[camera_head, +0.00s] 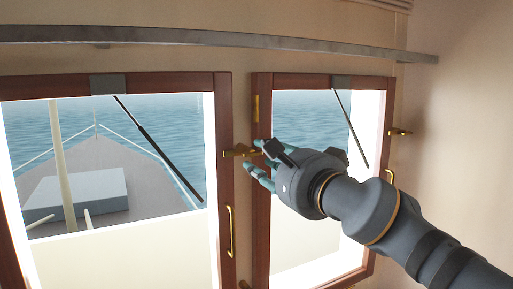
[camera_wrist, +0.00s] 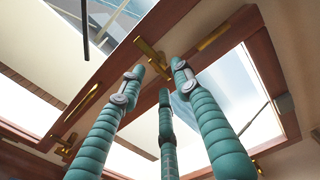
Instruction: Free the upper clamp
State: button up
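A brass clamp (camera_head: 238,152) sits on the upper part of the frame post between the two windows. It also shows in the wrist view (camera_wrist: 150,54), just beyond the fingertips. My gripper (camera_head: 257,164) is at the clamp's right end, its teal fingers pointing left toward it. In the wrist view the three fingers (camera_wrist: 160,82) are spread apart with nothing between them, so it is open. I cannot tell whether a fingertip touches the clamp. Another brass clamp (camera_head: 400,132) is on the right edge of the right window.
A brass handle (camera_head: 230,231) is on the left window frame, and another handle (camera_head: 389,176) on the right one. A brass hinge (camera_head: 255,108) is above my gripper. A grey rail (camera_head: 220,38) runs above both windows. A lower clamp (camera_head: 243,284) shows at the bottom edge.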

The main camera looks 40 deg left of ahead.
aim_at(255, 153)
jog(key=shift+p+x, duration=0.45)
jog(key=shift+x, duration=1.25)
jog(key=shift+c, duration=0.5)
jog(key=shift+r, duration=0.1)
grip_shut()
